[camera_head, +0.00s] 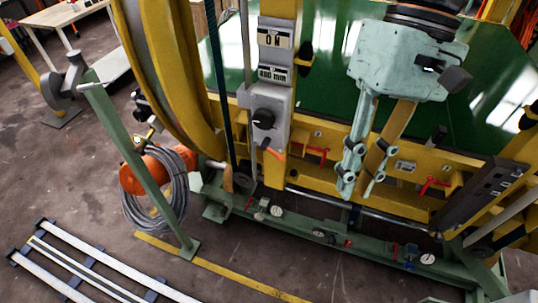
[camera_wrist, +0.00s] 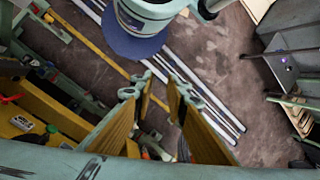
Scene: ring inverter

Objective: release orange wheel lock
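A small orange lever (camera_head: 275,152), which may be the orange wheel lock, sits below the grey control box by the yellow frame in the head view. I cannot tell for sure that it is the lock. My gripper (camera_head: 358,187) hangs pointing down in front of the yellow crossbeam, to the right of this lever and apart from it. In the wrist view my gripper (camera_wrist: 158,95) shows its two yellow-padded fingers with a gap between them and nothing held. The lever cannot be clearly made out in the wrist view.
The control box (camera_head: 266,110) and the big yellow ring (camera_head: 172,75) stand left of my gripper. Red handles (camera_head: 318,154) sit on the yellow crossbeam (camera_head: 408,165). An orange drum (camera_head: 132,178) with coiled cable and a green post (camera_head: 140,165) stand at the left. Rails lie on the floor.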

